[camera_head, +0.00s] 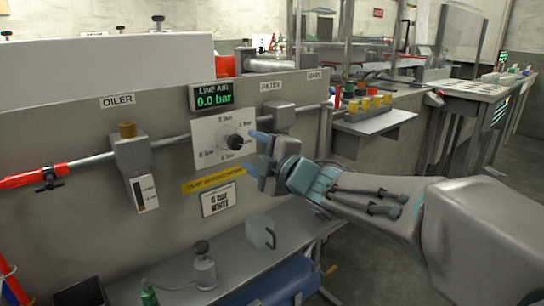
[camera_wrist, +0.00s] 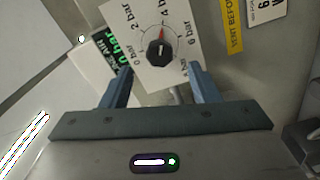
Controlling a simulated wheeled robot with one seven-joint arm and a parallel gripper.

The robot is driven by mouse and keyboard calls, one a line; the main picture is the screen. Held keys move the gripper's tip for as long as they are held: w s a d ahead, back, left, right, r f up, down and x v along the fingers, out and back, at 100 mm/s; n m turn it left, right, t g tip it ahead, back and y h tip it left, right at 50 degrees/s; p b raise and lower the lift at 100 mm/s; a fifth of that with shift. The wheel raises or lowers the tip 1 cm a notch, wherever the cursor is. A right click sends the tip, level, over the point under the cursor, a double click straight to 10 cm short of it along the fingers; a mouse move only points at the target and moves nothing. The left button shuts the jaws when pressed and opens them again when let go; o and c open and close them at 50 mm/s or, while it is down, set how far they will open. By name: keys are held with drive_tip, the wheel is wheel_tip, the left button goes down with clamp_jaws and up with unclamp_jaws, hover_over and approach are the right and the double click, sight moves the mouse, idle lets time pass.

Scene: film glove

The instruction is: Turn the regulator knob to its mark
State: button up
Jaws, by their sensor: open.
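The black regulator knob (camera_head: 235,142) sits on a white dial plate (camera_head: 209,131) on the grey panel. In the wrist view the knob (camera_wrist: 160,50) is ringed by bar figures, with a small red pointer or mark at its edge toward the 4 bar side. The LINE AIR display (camera_head: 212,96) reads 0.0 bar.
A yellow label strip (camera_head: 213,180) lies under the dial. The oiler (camera_head: 134,165) is to the left and the filter (camera_head: 279,115) close on the right, both on the pipe. A bench ledge (camera_head: 180,281) runs below with small items.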

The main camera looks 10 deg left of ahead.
drive_tip(key=p+v, duration=0.1)
drive_tip(key=v, duration=0.5)
drive_tip(key=shift+s+d, duration=0.2)
drive_tip(key=d+r+m+h+p, duration=0.4)
drive_tip(key=d+m+h+p, duration=0.25)
drive_tip(key=d+p, duration=0.2)
drive_tip(key=d+r+m+h+p, duration=0.3)
drive_tip(key=d+m+h+p, duration=0.3)
drive_tip(key=d+m+p, duration=0.3)
drive_tip(key=s+d+r+m+g+p, duration=0.1)
drive_tip(key=s+d+m+g+p, duration=0.1)
drive_tip(key=s, duration=0.4)
drive_tip(key=s+d+r+m+g+h+p, duration=0.1)
drive_tip(key=s+d+m+g+p, duration=0.1)
drive_tip(key=s+m+g+p, duration=0.2)
drive_tip(key=s+d+r+m+g+p, duration=0.1)
drive_tip(key=s+d+m+g+p, duration=0.1)
drive_tip(key=s+p, duration=0.6)
drive_tip(key=shift+d+m+g, duration=0.25)
drive_tip(key=shift+m+g, duration=0.15)
drive_tip(key=shift+m, duration=0.25)
drive_tip(key=shift+r, duration=0.1)
